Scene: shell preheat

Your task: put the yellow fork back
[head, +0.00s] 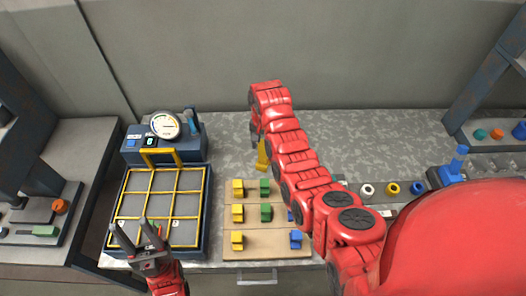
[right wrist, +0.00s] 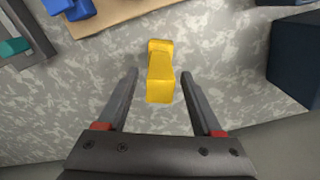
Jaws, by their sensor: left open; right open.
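The yellow fork (head: 262,157), a small blocky piece, lies on the speckled grey worktop behind the wooden boards, partly hidden by my right arm in the head view. In the right wrist view the yellow fork (right wrist: 160,78) shows whole. My right gripper (right wrist: 160,73) is open, with one finger on each side of the fork and a gap to both. Its fingers are hidden in the head view. My left gripper (head: 128,222) is open and empty over the front left of the yellow-gridded tray (head: 208,190).
Wooden boards (head: 250,226) hold yellow, green and blue pieces in rows; my right arm covers part of them. A blue gauge box (head: 135,155) stands behind the tray. White, yellow and blue rings (head: 392,188) lie at right. Worktop around the fork is clear.

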